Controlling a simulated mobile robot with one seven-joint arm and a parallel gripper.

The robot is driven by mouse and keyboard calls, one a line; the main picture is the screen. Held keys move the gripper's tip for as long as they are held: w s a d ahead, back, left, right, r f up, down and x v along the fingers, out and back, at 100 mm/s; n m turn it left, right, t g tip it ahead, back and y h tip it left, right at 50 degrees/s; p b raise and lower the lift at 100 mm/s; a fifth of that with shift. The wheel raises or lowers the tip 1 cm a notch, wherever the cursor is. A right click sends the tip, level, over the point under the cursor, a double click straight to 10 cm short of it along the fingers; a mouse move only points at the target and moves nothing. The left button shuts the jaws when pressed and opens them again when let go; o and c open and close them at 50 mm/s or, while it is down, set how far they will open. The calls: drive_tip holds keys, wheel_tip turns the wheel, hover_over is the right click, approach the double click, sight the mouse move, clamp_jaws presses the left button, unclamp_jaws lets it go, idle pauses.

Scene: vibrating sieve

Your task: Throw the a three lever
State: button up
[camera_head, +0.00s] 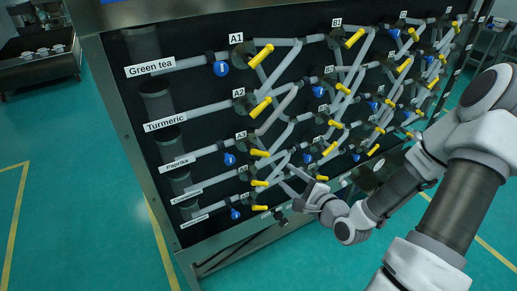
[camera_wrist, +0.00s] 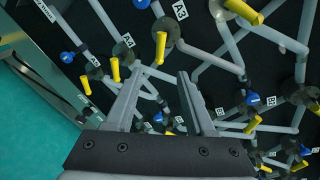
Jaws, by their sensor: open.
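The A3 lever (camera_head: 260,152) is a yellow handle on a dark round valve beside the A3 label (camera_head: 241,135) on the black pipe panel. In the wrist view the A3 lever (camera_wrist: 160,47) points down in the picture, just beyond the gap between my fingertips, below the A3 label (camera_wrist: 180,11). My gripper (camera_head: 291,178) is to the lower right of the A3 lever in the head view. In the wrist view my gripper (camera_wrist: 160,76) is open and empty. The lever appears apart from both fingers.
The A4 lever (camera_wrist: 115,69) and A5 lever (camera_wrist: 86,85) are left of my fingers in the wrist view. Another yellow lever (camera_wrist: 245,11) is at upper right. Grey pipes and blue valves crowd the panel. Green floor (camera_head: 80,190) lies open to its left.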

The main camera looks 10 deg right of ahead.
sight(260, 155)
drive_tip(key=b+x, duration=1.2)
drive_tip(key=x, duration=0.4)
drive_tip(key=shift+w, duration=0.1)
drive_tip(key=shift+w+a, duration=0.2)
drive_tip(key=shift+w, duration=0.4)
drive_tip(key=shift+f, duration=0.1)
clamp_jaws()
drive_tip(key=shift+s, duration=0.1)
